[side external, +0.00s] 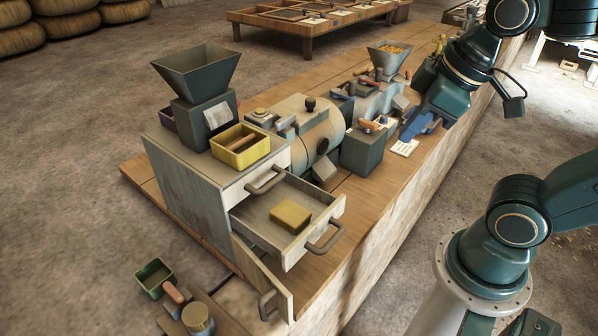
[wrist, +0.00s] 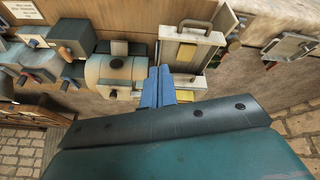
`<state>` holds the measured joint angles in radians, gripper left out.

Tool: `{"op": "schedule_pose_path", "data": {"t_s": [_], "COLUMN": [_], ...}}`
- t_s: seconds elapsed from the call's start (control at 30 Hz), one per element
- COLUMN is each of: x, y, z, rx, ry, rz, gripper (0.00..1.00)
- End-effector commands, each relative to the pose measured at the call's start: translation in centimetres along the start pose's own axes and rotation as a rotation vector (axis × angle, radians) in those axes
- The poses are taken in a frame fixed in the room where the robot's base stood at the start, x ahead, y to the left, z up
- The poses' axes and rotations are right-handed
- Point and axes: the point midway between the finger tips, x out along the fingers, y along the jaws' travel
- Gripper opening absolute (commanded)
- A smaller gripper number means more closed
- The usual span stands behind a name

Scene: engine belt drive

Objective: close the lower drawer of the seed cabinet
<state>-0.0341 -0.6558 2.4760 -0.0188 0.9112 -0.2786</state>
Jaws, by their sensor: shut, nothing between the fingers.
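The grey seed cabinet (side external: 190,200) stands at the near end of the wooden bench. Its lower drawer (side external: 255,215) is pulled well out, with a yellow block (side external: 290,215) lying inside and a bar handle (side external: 325,237) on its front. The drawer above it is shut, its handle (side external: 266,180) against the cabinet. In the wrist view the open drawer (wrist: 188,50) lies just beyond the fingers, partly hidden. My gripper (side external: 416,127) has blue fingers and is shut and empty, over the bench's right side, well apart from the drawer. It also shows in the wrist view (wrist: 157,76).
A cabinet door (side external: 263,275) stands swung open below the drawer. A hopper (side external: 195,72) and yellow tray (side external: 240,146) stand on the cabinet. A drum machine (side external: 308,130) and dark box (side external: 363,150) stand beyond it.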

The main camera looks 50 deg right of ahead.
Motion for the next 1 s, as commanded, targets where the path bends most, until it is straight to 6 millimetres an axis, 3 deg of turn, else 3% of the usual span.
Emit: {"op": "schedule_pose_path", "data": {"t_s": [0.5,1.0], "x": [3.8,7.7], "y": [-2.5,-5.3], "z": [-1.9,-2.7], "rx": [-0.852,-1.659], "ry": [-0.141,-0.152], "rz": [-0.19,-0.478], "gripper": [0.0,0.0]}}
